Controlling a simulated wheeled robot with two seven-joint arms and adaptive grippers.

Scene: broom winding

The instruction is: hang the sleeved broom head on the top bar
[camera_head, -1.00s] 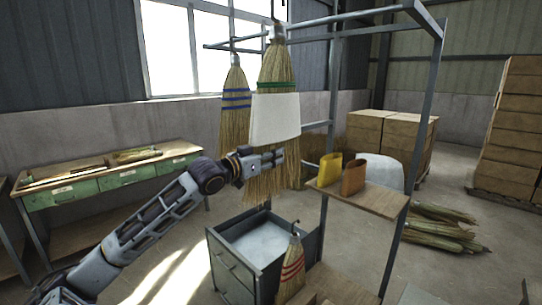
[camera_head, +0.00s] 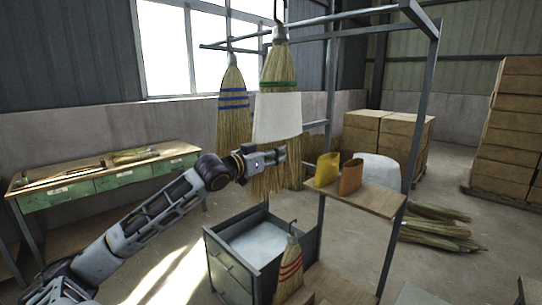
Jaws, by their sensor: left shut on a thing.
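The sleeved broom head (camera_head: 279,70) has green bands and a white sleeve (camera_head: 277,117) around its middle. It is upright, near the front of the metal rack, with its top close to the top bar (camera_head: 318,20). Whether its hook touches a bar cannot be told. My left gripper (camera_head: 277,155) is shut on the straw just below the sleeve. A second broom head (camera_head: 233,105) with blue bands hangs behind it to the left. My right gripper is not in view.
A shelf (camera_head: 371,198) on the rack holds a yellow sleeve (camera_head: 327,169) and an orange sleeve (camera_head: 351,177). Below are a grey metal bin (camera_head: 232,262) and a red-banded broom head (camera_head: 290,268). A workbench (camera_head: 100,180) stands at the left.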

